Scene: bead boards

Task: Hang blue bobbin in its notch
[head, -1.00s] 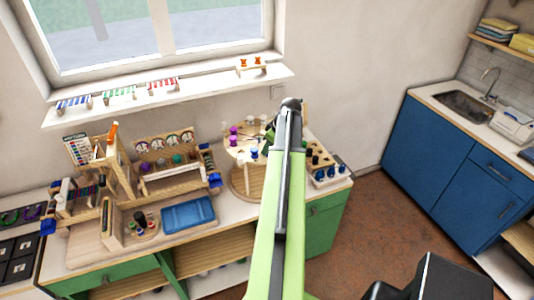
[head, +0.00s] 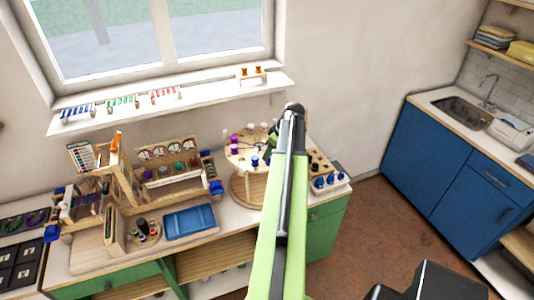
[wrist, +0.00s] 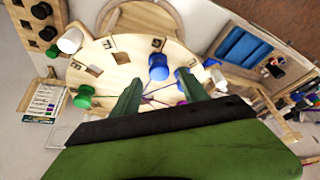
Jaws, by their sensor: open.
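The blue bobbin (wrist: 158,67) shows in the wrist view on the round wooden board (wrist: 120,65), just past and between my fingertips. My gripper (wrist: 160,78) is open, with one green finger on either side of the bobbin's near end; I cannot tell whether they touch it. In the head view the blue bobbin (head: 254,160) is on the round board (head: 243,167), left of my arm. My gripper is mostly hidden behind the arm there. Small marked notches (wrist: 108,44) show near the board's rim, but I cannot tell which is the blue one.
A green bobbin (wrist: 83,97) and a white bobbin (wrist: 70,40) sit at the board's edge. A purple bobbin (head: 234,146) is at its left. A rack of pegs (head: 325,178) stands right of the board, and a blue tray (head: 189,220) lies to the left.

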